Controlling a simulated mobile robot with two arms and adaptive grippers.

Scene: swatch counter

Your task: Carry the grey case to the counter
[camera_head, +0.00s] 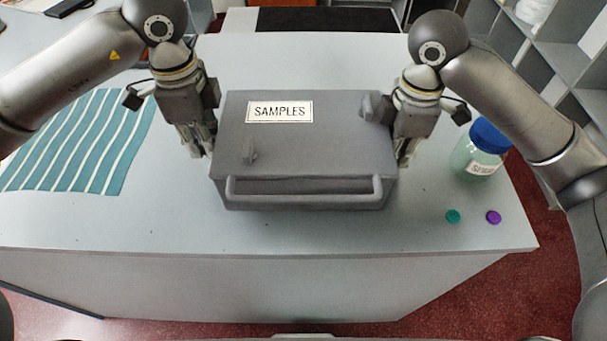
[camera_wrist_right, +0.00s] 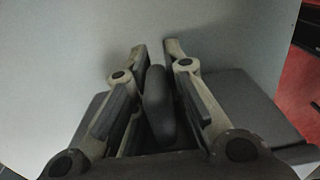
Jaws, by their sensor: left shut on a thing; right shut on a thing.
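The grey case (camera_head: 310,150) with a "SAMPLES" label is at the middle of the pale counter (camera_head: 300,235), its front handle facing me. I cannot tell whether its underside touches the counter top. My left gripper (camera_head: 207,150) is shut at the case's left side; what it grips there is hidden. My right gripper (camera_head: 405,158) is at the right side. In the right wrist view, my right gripper (camera_wrist_right: 155,75) has its fingers either side of a dark grey handle (camera_wrist_right: 156,100) of the case.
A teal striped cloth (camera_head: 80,140) lies on the counter at the left. A jar with a blue lid (camera_head: 480,150) stands right of the case, near my right arm. A green cap (camera_head: 453,216) and a purple cap (camera_head: 493,217) lie near the right front edge. Grey shelves (camera_head: 560,60) are at the back right.

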